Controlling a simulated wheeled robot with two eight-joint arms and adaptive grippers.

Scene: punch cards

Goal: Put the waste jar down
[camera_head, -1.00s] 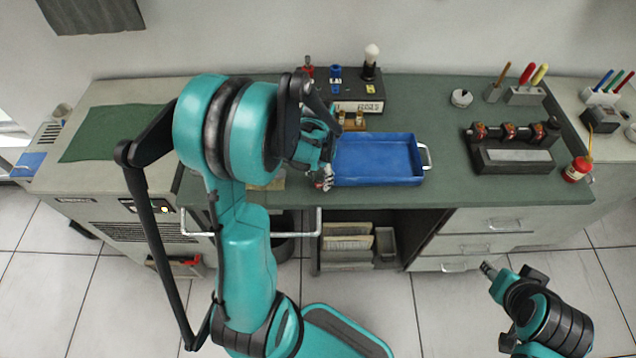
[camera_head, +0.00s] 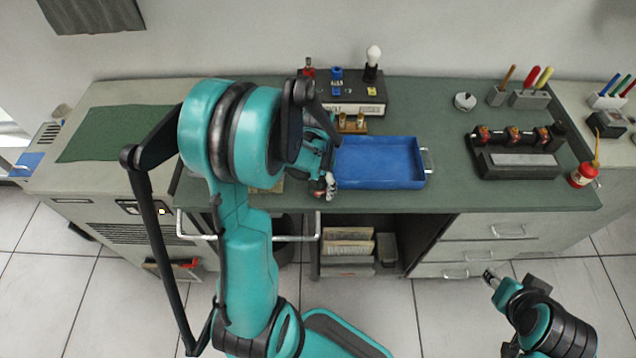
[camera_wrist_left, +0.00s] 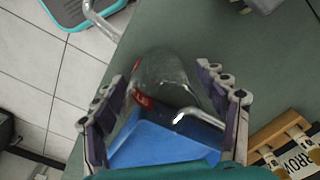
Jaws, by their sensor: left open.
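The waste jar (camera_wrist_left: 165,80) is a clear glass jar with a red label, in the left wrist view between the fingers of my left gripper (camera_wrist_left: 170,100). The fingers are open, one on each side of it. Green bench top shows behind the jar; I cannot tell whether its base rests flat there. In the head view my left gripper (camera_head: 325,185) is at the bench's front edge, by the left end of the blue tray, and its arm and fingers mostly hide the jar. My right gripper (camera_head: 490,276) is low, in front of the drawers, its jaws too small to read.
The blue tray (camera_head: 380,163) with a metal handle is close to the left gripper. Behind it are a small wooden block with brass pieces (camera_head: 352,125) and a black terminal box (camera_head: 352,106). A metal rail (camera_head: 300,239) runs along the front.

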